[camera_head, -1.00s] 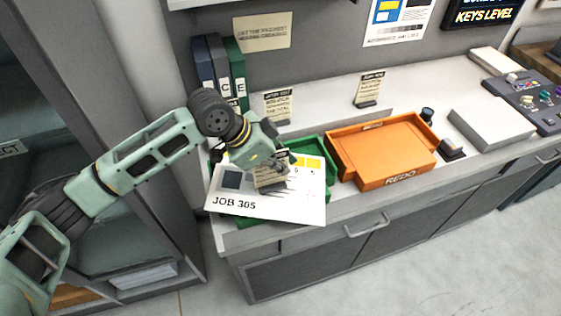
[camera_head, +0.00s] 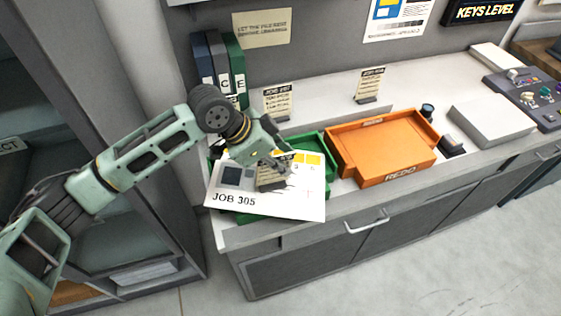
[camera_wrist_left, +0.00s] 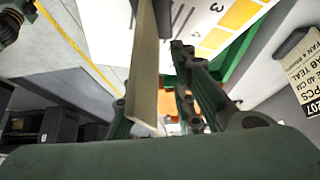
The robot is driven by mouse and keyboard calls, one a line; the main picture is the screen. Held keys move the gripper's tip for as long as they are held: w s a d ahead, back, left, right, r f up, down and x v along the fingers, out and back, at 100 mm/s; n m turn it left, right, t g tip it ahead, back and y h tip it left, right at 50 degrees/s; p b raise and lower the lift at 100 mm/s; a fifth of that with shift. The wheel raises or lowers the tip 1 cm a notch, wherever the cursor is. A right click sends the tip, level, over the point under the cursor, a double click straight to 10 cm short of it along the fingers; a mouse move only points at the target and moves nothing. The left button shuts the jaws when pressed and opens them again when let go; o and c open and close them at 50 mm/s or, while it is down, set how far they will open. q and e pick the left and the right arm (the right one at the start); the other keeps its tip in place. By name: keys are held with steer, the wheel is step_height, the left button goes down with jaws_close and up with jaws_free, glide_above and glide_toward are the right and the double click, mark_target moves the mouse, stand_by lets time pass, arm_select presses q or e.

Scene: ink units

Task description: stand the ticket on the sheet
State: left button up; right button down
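The sheet (camera_head: 300,200) is a white print marked JOB 305 with yellow and dark patches; it lies over the green tray. It also shows in the left wrist view (camera_wrist_left: 100,25). The ticket (camera_head: 271,178), a small beige card with a dark foot, is upright over the sheet, its foot appearing to touch it. In the left wrist view the ticket (camera_wrist_left: 145,70) is edge-on between my left fingers. My left gripper (camera_head: 277,162) is around the ticket's upper part; a gap shows between the ticket and one finger, the other finger is partly hidden. My right gripper is out of view.
The green tray (camera_head: 320,148) is under the sheet. An orange REDO tray (camera_head: 385,150) is to its right. Two other standing tickets (camera_head: 278,102) (camera_head: 370,85) are at the back, and binders (camera_head: 220,68) at the back left. The counter between them is clear.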

arm_select(q)
steer(key=b+v, duration=0.2)
steer(key=v, duration=1)
steer(key=shift+b, duration=0.4)
steer(key=shift+r, duration=0.15)
